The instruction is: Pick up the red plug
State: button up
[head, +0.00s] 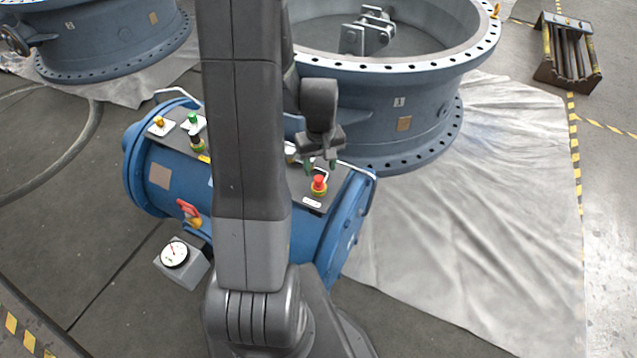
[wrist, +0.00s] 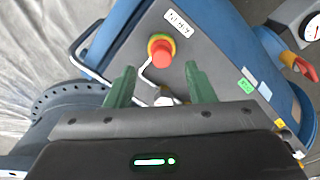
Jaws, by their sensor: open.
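The red plug, a round red knob on a yellow ring (head: 319,183), stands on the dark top panel of the blue cylinder, near its right end. In the wrist view the red plug (wrist: 160,52) shows just beyond the fingertips, roughly centred between them. My gripper (head: 320,165) is open, with green fingers pointing down, and appears just above the plug in the head view. In the wrist view my gripper (wrist: 160,68) has nothing between its fingers. The plug looks apart from the fingers; the exact gap is hard to tell.
The blue cylinder (head: 160,190) carries a green knob (head: 193,118), a yellow knob (head: 159,122) and a red handle (head: 187,208). A bent metal rod (wrist: 147,76) shows near the plug. A large flanged valve (head: 440,110) stands close behind. A gauge (head: 174,254) is at front left.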

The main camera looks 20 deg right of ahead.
aim_at(319, 179)
jog(key=shift+a+f, duration=0.1)
jog(key=shift+f, duration=2.9)
jog(key=shift+c, duration=0.4)
jog(key=c, duration=0.9)
jog(key=shift+c, duration=0.2)
